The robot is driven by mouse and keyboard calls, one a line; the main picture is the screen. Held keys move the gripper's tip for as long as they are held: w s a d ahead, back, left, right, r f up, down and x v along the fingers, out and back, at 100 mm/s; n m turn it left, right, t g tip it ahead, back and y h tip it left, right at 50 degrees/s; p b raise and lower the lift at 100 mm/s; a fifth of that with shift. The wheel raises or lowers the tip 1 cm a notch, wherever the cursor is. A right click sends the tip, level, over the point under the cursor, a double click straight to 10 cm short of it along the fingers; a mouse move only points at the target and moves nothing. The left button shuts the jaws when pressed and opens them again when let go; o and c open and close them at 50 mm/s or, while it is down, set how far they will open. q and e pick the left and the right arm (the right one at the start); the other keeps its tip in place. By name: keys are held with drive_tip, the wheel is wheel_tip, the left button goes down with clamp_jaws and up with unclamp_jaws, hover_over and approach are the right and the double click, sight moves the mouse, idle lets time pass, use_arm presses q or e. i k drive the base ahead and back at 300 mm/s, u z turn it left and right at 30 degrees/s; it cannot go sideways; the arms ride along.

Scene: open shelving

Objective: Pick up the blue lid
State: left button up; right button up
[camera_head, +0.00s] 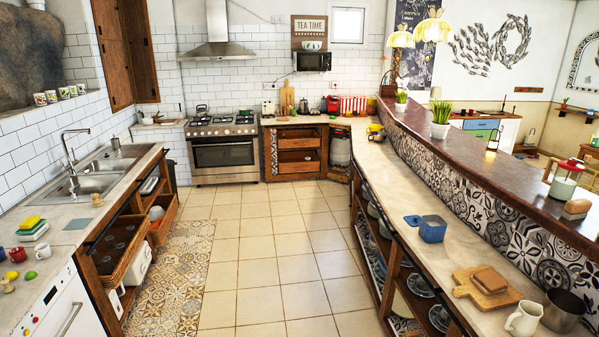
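A small flat blue piece that looks like the blue lid (412,220) lies on the right-hand counter. It is at the left side of a blue box-shaped container (432,231), close against it or touching; I cannot tell which. The container has a lighter top. Neither of my grippers shows in the head view, so nothing is seen near the lid.
The pale right counter (390,185) is mostly bare around the lid. Nearer stand a wooden board (487,296) with a brown block, a white jug (524,319) and a metal pot (563,310). A raised wooden ledge (490,168) runs along its right. The tiled floor (270,245) is clear.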

sight(414, 220)
drive_tip(key=u, duration=0.1)
drive_tip(key=i, duration=1.85)
drive_tip(key=z, duration=0.65)
drive_tip(key=i, duration=1.05)
drive_tip(key=z, duration=0.9)
